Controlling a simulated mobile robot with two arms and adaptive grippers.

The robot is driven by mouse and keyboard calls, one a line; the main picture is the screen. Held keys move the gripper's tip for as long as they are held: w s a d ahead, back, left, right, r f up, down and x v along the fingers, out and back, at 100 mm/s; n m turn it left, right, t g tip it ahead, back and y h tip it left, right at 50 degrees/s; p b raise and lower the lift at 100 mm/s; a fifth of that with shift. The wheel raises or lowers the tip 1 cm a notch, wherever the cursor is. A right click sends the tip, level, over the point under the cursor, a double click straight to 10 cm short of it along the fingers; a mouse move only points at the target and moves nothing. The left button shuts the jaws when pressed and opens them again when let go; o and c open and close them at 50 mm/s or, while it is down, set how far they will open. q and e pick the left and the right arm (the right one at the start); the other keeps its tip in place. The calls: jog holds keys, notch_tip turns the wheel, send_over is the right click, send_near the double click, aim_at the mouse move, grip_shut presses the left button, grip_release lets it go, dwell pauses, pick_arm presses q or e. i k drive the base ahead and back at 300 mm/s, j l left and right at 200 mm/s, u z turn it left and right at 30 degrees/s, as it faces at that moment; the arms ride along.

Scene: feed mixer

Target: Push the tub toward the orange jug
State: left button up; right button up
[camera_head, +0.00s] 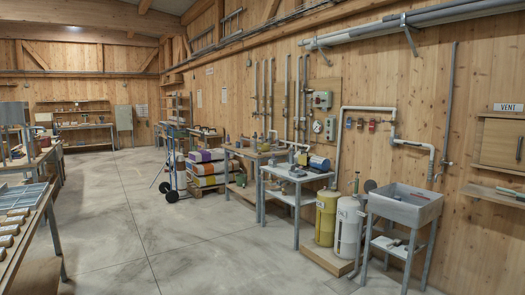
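I cannot make out an orange jug in the head view. I cannot pick out the tub for certain either. A grey basin (405,208) stands on a metal stand at the right, but I cannot tell whether it is the tub. Small items on the benches are too small to identify. Neither of my grippers is in view.
Yellow (326,217) and white (347,228) tanks stand beside the basin. Stacked sacks (207,168) and a blue hand truck (173,178) stand farther back. A bench (30,212) lines the left. The concrete floor (140,230) between is clear.

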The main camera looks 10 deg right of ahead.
aim_at(261, 147)
jog(key=i+z, duration=0.25)
jog(key=i, duration=1.9)
jog(key=i+l, duration=0.1)
jog(key=i, duration=4.2)
jog(key=j, duration=0.1)
